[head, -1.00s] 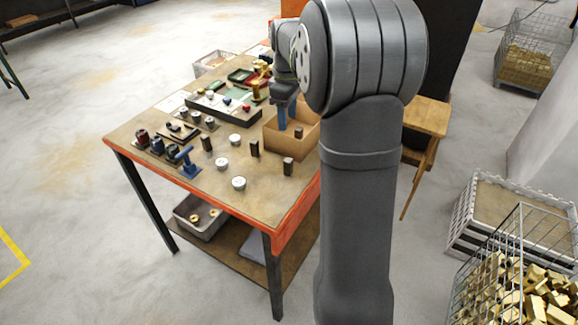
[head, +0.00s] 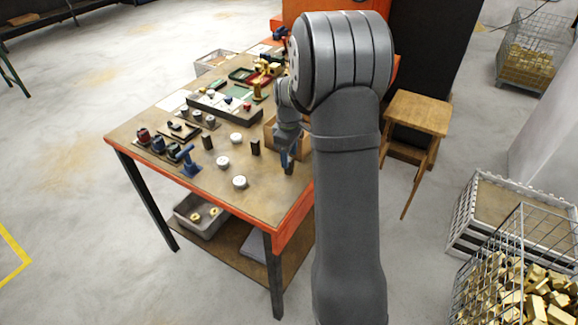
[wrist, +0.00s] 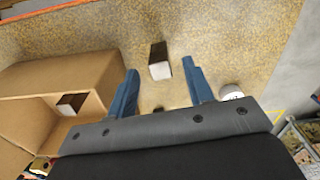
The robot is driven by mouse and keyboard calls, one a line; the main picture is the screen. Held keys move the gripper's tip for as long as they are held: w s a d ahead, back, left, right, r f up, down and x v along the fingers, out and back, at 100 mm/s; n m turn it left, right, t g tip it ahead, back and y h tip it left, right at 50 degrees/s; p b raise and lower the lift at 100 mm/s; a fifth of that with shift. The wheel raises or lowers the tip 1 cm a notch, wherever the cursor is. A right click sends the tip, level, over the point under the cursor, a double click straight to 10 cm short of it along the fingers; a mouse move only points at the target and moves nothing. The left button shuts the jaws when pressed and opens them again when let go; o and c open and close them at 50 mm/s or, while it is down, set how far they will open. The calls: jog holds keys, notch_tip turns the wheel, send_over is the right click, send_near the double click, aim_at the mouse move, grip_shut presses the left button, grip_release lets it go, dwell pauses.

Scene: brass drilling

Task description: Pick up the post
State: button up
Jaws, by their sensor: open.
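Dark brown posts stand on the workbench in the head view, one at the left (head: 207,142) and one nearer the middle (head: 255,147). My gripper (head: 287,164) is low over the right part of the bench and hides what stands there. In the wrist view, a dark post with a pale end face (wrist: 159,60) lies between the lines of my open blue fingers (wrist: 160,67), with gaps on both sides. I cannot tell how far below the tips it is. Another post (wrist: 72,103) is inside the cardboard box.
The cardboard box (wrist: 50,77) is close at the left of my fingers in the wrist view. A white round piece (wrist: 231,92) is beside the right finger. White discs (head: 239,182) and a blue tool (head: 186,158) stand on the bench (head: 262,200). A wooden stool (head: 418,112) stands right.

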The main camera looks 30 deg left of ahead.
jog(key=shift+f, duration=1.45)
grip_shut()
jog(key=shift+r, duration=0.15)
